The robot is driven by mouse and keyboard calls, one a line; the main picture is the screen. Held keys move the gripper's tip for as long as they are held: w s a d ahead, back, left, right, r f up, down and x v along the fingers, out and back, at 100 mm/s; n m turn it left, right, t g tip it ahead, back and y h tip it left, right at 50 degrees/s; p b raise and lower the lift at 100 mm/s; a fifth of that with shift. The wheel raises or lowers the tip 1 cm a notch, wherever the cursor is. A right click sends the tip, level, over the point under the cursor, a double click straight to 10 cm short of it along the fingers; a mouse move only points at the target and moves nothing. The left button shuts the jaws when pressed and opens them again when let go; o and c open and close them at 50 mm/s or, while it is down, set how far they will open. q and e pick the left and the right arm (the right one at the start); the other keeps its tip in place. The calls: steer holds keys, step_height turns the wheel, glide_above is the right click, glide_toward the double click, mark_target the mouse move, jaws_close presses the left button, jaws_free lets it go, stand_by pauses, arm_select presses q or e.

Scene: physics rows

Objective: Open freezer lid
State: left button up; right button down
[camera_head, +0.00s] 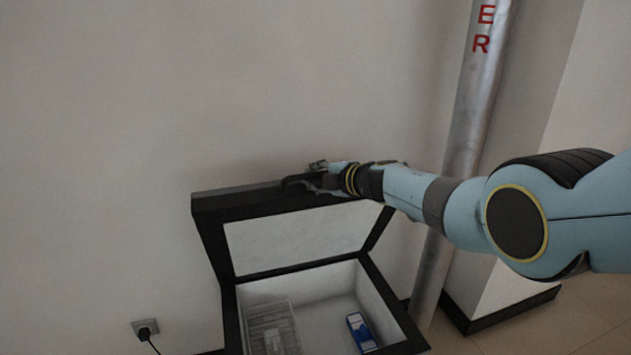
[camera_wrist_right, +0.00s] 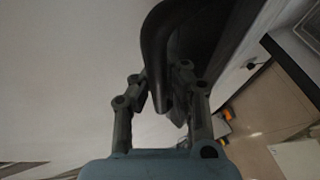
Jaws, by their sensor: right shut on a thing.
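The freezer (camera_head: 233,319) is a dark-rimmed chest with a white inside, low in the head view. Its lid (camera_head: 215,236) is raised, with a black frame and a pale inner panel, and stands tilted up at the back near the wall. My right gripper (camera_head: 305,181) is at the lid's top edge. In the right wrist view, the fingers of my right gripper (camera_wrist_right: 160,100) are closed around the dark curved lid handle (camera_wrist_right: 160,45). My left gripper is not in view.
Inside the freezer are a wire basket (camera_head: 270,328) and a blue and white box (camera_head: 361,333). A metal pipe (camera_head: 472,110) stands right of the freezer. A wall socket with a plug (camera_head: 146,329) is at lower left.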

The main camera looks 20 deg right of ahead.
steer(key=shift+w+r, duration=0.5)
steer(key=shift+w, duration=0.1)
steer(key=c, duration=1.3)
jaws_free()
steer(key=shift+s+d+r, duration=0.1)
steer(key=shift+s, duration=0.15)
steer(key=shift+s+d, duration=0.25)
steer(key=shift+s, duration=0.3)
steer(key=v, duration=1)
steer(key=shift+s+d+r, duration=0.1)
steer(key=shift+s+r, duration=0.15)
steer(key=shift+s, duration=0.05)
steer(key=shift+f, duration=0.1)
